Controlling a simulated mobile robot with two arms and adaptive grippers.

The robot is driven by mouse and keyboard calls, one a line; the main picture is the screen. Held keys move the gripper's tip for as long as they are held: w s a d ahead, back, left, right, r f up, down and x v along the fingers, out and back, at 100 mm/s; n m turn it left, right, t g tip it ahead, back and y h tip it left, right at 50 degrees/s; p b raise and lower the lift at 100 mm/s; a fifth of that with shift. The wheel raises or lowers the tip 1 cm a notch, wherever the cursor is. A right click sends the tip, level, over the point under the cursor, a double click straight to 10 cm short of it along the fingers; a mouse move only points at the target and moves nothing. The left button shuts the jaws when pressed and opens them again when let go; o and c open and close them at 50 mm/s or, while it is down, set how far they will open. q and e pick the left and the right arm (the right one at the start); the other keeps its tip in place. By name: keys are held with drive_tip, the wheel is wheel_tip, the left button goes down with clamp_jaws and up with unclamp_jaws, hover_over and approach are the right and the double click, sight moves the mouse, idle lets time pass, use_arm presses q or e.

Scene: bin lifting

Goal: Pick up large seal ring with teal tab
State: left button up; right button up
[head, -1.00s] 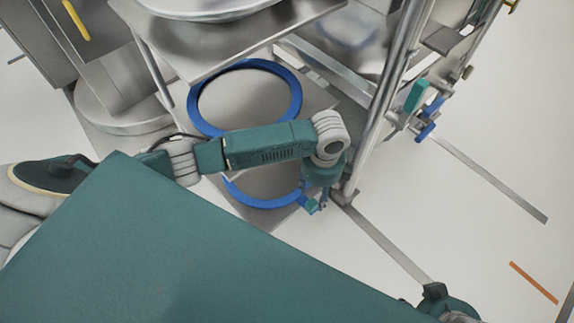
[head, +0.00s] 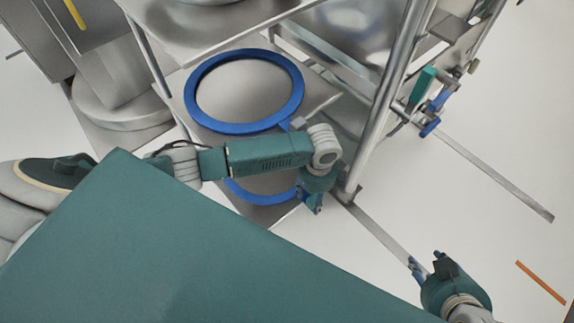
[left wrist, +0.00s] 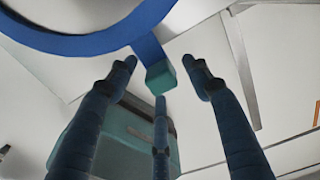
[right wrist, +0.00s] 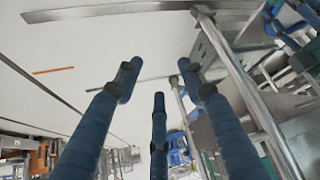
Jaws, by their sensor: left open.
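A blue ring (head: 262,196) lies on a metal shelf, partly hidden behind my left arm in the head view. In the left wrist view, a large blue ring (left wrist: 85,42) fills the upper left, and its arm ends in a teal tab (left wrist: 160,77). My left gripper (head: 312,203) is at the ring's right side. Its fingers are open, with the tab between them in the left wrist view; contact cannot be told. A second blue ring (head: 245,128) lies behind my arm, with a grey tab. My right gripper (head: 416,268) is open and empty over the floor.
A metal rack post (head: 385,115) rises just right of my left gripper. A shelf (head: 215,40) overhangs the rings. A teal-handled fitting (head: 426,88) is on the frame at right. The pale floor at right is clear except for flat strips.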

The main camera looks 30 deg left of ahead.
use_arm(q)
drive_tip(key=shift+f, duration=0.85)
use_arm(e)
drive_tip(key=shift+t+y, duration=0.3)
drive_tip(key=shift+t, duration=0.6)
drive_tip(key=w+r, duration=0.1)
drive_tip(key=w, duration=0.1)
drive_tip(key=w+a+r, duration=0.1)
drive_tip(key=shift+w+a+r, duration=0.1)
drive_tip(key=shift+w+r, duration=0.05)
drive_tip(key=shift+w, duration=0.2)
use_arm(q)
drive_tip(key=shift+c, duration=0.5)
clamp_jaws()
